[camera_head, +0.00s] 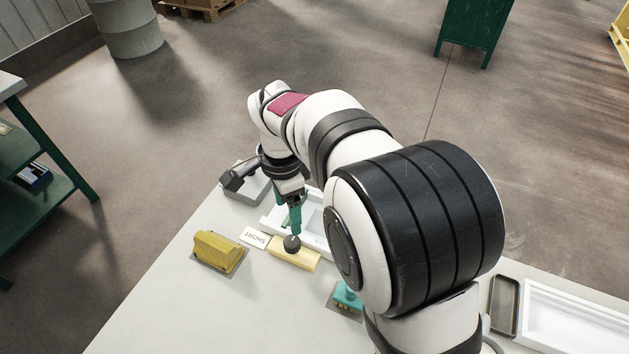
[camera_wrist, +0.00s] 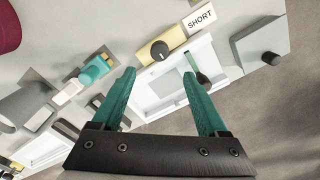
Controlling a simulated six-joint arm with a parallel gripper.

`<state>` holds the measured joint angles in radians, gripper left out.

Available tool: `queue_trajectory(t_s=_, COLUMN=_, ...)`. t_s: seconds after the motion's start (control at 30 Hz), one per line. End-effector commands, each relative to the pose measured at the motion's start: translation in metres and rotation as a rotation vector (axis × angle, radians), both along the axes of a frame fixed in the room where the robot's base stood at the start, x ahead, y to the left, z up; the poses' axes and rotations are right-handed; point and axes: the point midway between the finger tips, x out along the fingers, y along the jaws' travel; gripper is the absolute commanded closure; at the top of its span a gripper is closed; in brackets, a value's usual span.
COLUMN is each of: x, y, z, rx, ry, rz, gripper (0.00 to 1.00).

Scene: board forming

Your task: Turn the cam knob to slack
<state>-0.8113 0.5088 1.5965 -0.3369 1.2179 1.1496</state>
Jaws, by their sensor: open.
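A dark round knob (camera_head: 292,243) sits on a pale yellow block (camera_head: 307,260). In the wrist view this knob (camera_wrist: 160,50) shows a small light mark on its rim, and lies just beyond the fingertips, in line with the gap between them. My gripper (camera_head: 296,230) points down over the knob with its teal fingers; whether they touch it I cannot tell. In the wrist view the fingers (camera_wrist: 159,72) are spread with nothing between them. A second dark knob (camera_wrist: 271,58) sticks out from a grey box (camera_wrist: 258,40). No "slack" mark is readable.
A card reading SHORT (camera_head: 254,238) lies beside the yellow block. A white frame (camera_head: 268,222) lies behind it. A ribbed yellow piece (camera_head: 217,252) stands left, a teal piece (camera_head: 348,295) right. The table's front left (camera_head: 170,305) is clear.

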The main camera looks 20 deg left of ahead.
Motion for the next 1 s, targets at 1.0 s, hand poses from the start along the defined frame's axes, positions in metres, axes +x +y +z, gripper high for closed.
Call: queue_trajectory(t_s=1.0, x=0.000, y=-0.001, z=-0.109, rx=0.001, ry=0.001, rz=0.000, gripper=0.63)
